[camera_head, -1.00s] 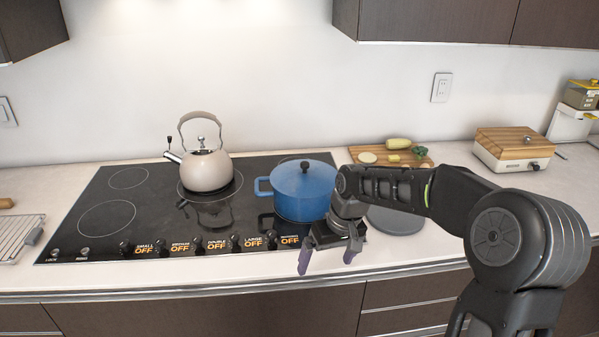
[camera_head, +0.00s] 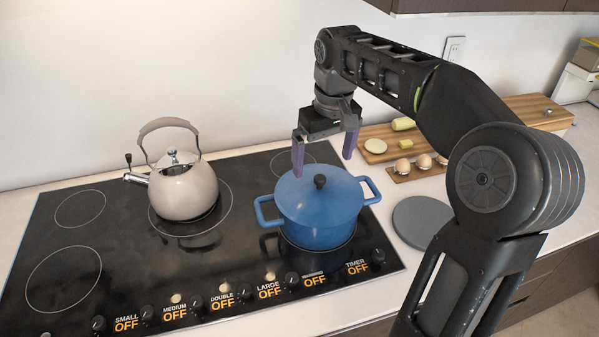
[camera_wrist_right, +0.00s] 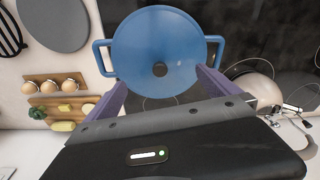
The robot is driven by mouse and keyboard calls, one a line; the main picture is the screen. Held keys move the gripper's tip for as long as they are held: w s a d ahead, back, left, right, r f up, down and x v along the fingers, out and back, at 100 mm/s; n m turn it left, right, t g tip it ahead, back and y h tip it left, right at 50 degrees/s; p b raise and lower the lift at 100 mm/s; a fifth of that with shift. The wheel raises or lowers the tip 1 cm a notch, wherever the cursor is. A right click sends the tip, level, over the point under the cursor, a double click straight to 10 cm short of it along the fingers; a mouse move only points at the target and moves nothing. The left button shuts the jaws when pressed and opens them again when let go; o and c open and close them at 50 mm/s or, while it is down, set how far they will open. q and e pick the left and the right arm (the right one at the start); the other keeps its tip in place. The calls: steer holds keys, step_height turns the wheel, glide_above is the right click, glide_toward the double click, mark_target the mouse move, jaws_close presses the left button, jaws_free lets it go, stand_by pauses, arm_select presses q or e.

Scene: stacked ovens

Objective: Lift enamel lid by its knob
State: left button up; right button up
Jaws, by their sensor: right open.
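The blue enamel lid (camera_head: 318,192) sits on the blue pot (camera_head: 320,225) on the right part of the cooktop. My right gripper (camera_head: 324,162) is open and empty, fingers pointing down, above the rear of the lid. The fingers look apart from the knob. My left gripper is not in view.
A beige kettle (camera_head: 183,185) stands left of the pot on the black cooktop (camera_head: 110,260). A grey round disc (camera_head: 422,221) lies right of the pot. Behind it are a cutting board with food (camera_head: 375,158) and a small egg holder (camera_head: 418,170). An upper cabinet (camera_head: 480,5) hangs above.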

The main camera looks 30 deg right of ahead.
mark_target(319, 187)
steer(key=shift+w+r, duration=0.15)
steer(key=shift+w+f, duration=0.1)
steer(key=shift+f, duration=1.2)
